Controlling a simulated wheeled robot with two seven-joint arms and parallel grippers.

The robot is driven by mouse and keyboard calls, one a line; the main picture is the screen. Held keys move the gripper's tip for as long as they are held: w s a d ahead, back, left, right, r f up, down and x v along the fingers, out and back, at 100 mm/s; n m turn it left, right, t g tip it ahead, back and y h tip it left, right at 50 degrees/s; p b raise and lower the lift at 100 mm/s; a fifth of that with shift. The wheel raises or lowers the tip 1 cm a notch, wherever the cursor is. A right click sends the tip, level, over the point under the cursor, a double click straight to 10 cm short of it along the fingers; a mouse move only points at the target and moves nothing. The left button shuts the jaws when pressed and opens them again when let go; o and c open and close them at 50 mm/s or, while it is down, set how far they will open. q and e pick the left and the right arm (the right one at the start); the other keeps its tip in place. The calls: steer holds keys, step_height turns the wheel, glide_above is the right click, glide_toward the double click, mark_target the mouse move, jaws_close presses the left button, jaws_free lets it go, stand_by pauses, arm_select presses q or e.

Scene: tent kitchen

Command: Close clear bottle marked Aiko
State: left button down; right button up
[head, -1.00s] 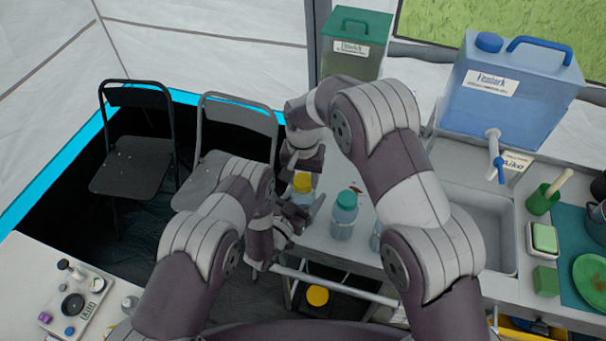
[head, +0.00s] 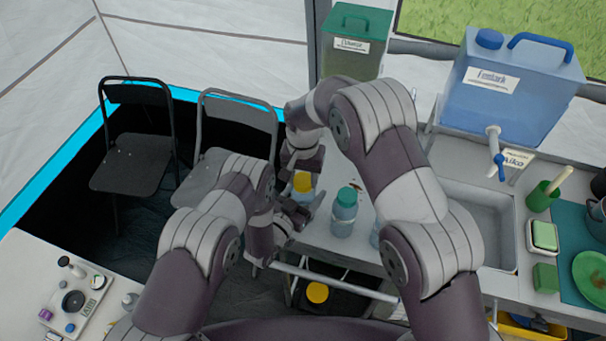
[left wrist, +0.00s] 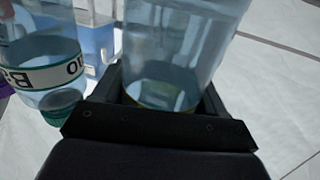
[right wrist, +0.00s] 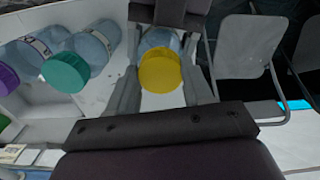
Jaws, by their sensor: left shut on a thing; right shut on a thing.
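A clear bottle (left wrist: 180,45) stands between the fingers of my left gripper (left wrist: 160,105), which is shut on its body. In the head view my left gripper (head: 298,208) is low beside the counter's left end. The bottle's yellow cap (right wrist: 160,70) is at its top, between the fingers of my right gripper (right wrist: 163,95), which is shut on it. The cap also shows in the head view (head: 302,182), just under my right gripper (head: 303,168). I cannot tell whether the cap is fully seated. No name is readable on the held bottle.
A teal-capped bottle (head: 344,213) stands on the counter close to the right of the held one. Folding chairs (head: 225,140) stand left.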

steer(key=m, duration=0.4)
steer(key=shift+m, duration=0.4)
steer(key=m, duration=0.4)
steer(key=shift+w+a, duration=0.1)
steer(key=m, duration=0.8)
steer(key=shift+w, duration=0.1)
steer(key=m, duration=0.3)
steer(key=shift+m, duration=0.4)
steer(key=m, duration=0.5)
steer(key=shift+w, duration=0.1)
steer(key=o, duration=1.1)
